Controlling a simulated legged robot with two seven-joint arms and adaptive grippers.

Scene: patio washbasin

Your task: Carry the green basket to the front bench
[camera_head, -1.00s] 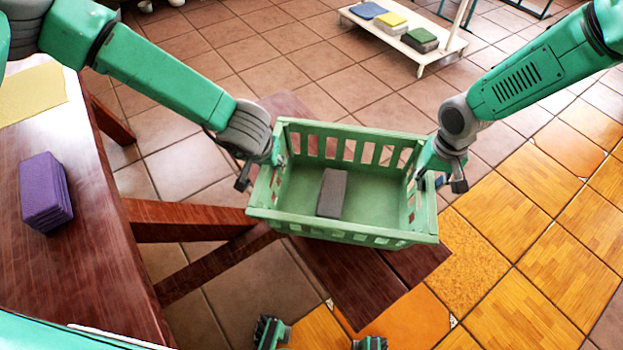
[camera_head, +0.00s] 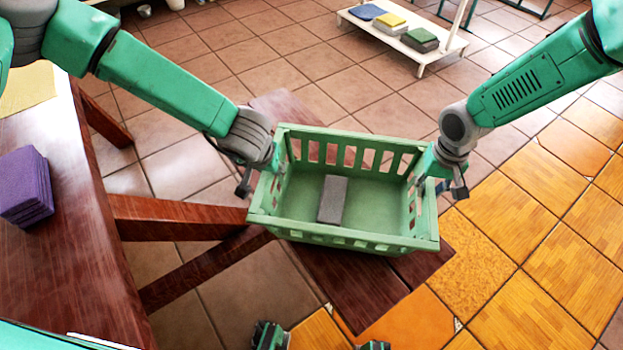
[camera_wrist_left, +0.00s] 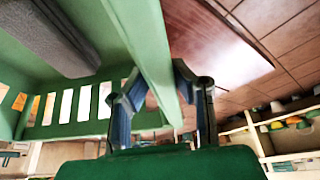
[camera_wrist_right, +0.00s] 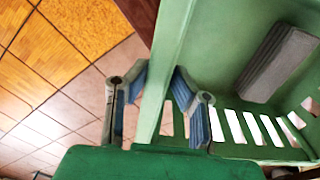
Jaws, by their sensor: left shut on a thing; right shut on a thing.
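The green basket (camera_head: 370,205) has slatted sides and hangs between my two arms in the head view. A grey block (camera_head: 332,199) lies on its floor. My left gripper (camera_head: 259,180) is shut on the basket's left wall; the left wrist view shows the rim (camera_wrist_left: 150,60) between its fingers. My right gripper (camera_head: 436,180) is shut on the right wall; the right wrist view shows that rim (camera_wrist_right: 168,60) between its fingers. A dark red wooden bench (camera_head: 345,285) shows below and behind the basket. I cannot tell whether the basket touches it.
A dark red table (camera_head: 75,245) stands at the left with a purple stack (camera_head: 25,187) and a yellow sheet (camera_head: 28,90) on it. A low white rack (camera_head: 425,58) with coloured stacks stands at the back. Tiled floor is open at the right.

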